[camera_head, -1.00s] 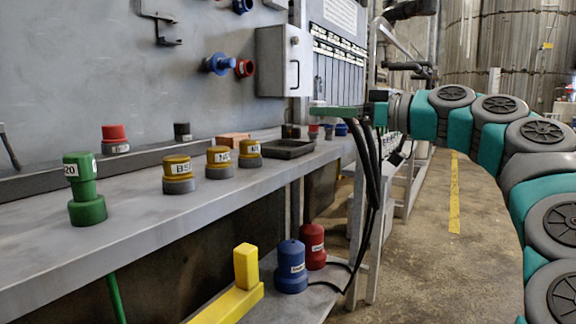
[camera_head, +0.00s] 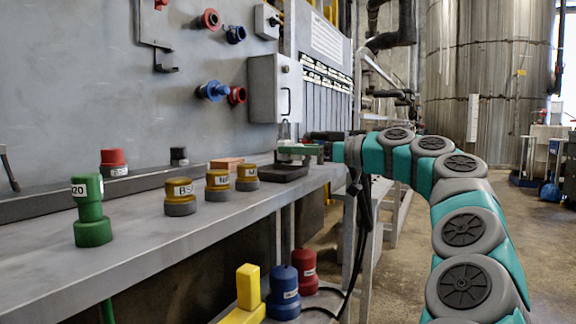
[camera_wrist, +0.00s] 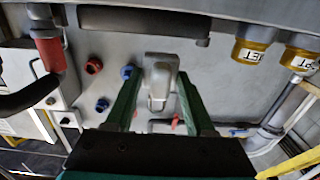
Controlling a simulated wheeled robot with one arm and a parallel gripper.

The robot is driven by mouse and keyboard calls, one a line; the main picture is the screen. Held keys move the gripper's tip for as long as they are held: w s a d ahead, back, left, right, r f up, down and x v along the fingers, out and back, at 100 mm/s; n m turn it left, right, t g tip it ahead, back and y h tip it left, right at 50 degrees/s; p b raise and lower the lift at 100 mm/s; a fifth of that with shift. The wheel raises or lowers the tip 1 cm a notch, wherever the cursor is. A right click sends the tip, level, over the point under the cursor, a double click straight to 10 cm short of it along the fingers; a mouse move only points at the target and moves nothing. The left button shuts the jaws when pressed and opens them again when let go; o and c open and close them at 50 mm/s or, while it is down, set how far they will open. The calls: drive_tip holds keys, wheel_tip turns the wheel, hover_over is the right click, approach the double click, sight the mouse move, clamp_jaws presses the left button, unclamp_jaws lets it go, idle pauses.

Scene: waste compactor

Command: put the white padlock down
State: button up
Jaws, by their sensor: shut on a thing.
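The white padlock (camera_wrist: 160,82) is in the wrist view, pale grey-white, between the two green fingers of my gripper (camera_wrist: 158,92). My gripper is shut on it. In the head view my gripper (camera_head: 298,150) is at the far end of the shelf, just above the dark tray (camera_head: 272,174). In the wrist view a dark flat shape, probably the tray, lies at the top, apart from the padlock.
A grey wall box (camera_head: 274,88) is above the tray. Blue (camera_head: 284,292) and red (camera_head: 304,272) pieces stand below the shelf.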

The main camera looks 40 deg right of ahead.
drive_tip(key=shift+w+d+f, duration=0.15)
drive_tip(key=shift+w+d, duration=0.05)
drive_tip(key=shift+w, duration=0.75)
drive_tip(key=shift+w+d+f, duration=0.1)
drive_tip(key=shift+w+d, duration=0.1)
drive_tip(key=shift+w, duration=0.7)
drive_tip(key=shift+f+b, duration=0.4)
drive_tip(key=shift+f, duration=1.3)
drive_tip(key=shift+f+b, duration=0.35)
drive_tip(key=shift+b, duration=0.05)
drive_tip(key=shift+f, duration=0.15)
